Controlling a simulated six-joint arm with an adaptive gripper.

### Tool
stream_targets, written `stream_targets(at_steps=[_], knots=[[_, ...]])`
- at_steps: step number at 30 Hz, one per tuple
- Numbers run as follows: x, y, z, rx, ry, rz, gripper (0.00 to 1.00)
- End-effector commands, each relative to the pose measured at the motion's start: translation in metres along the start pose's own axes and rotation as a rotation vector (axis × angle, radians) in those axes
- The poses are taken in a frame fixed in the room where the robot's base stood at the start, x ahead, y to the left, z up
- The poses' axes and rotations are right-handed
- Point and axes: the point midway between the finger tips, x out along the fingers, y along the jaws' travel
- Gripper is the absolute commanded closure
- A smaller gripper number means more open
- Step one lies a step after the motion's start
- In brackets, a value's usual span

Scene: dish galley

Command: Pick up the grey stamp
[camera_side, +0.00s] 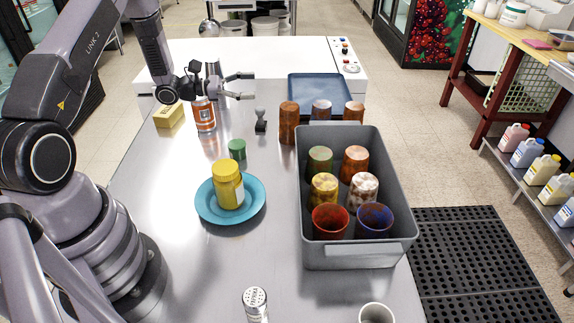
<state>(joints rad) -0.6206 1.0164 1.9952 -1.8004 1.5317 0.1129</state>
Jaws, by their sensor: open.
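The grey stamp (261,120) stands upright on the metal table, with a dark base and a knobbed handle. It is left of the orange-brown cups and right of an orange can. My gripper (250,86) is above and slightly left of the stamp in the picture, its two fingers pointing right. It is open and nothing shows between the fingers. A clear gap shows between the gripper and the stamp. The exact height and depth of the gripper cannot be told from this single view.
An orange can (204,114) and a yellow sponge (169,115) are left of the stamp. Several cups (289,123) stand right of it, behind a grey bin (361,257) holding more cups. A green lid (237,149) and a blue plate (206,208) with a yellow jar (228,185) are nearer.

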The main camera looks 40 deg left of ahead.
Motion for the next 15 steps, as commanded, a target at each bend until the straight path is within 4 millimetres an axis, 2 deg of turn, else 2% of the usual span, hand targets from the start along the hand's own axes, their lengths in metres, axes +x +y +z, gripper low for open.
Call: stream_targets(at_steps=[1, 3, 6, 9, 11, 15], knots=[[-0.015, 0.011, -0.037, -0.066, 0.007, 0.115, 0.34], [-0.035, 0.023, -0.076, -0.126, 0.015, 0.260, 0.34], [-0.062, 0.030, -0.123, -0.186, 0.034, 0.426, 0.34], [-0.082, 0.031, -0.152, -0.219, 0.051, 0.533, 0.34], [-0.089, 0.031, -0.162, -0.229, 0.057, 0.571, 0.34], [-0.083, 0.037, -0.170, -0.232, 0.061, 0.594, 0.34]])
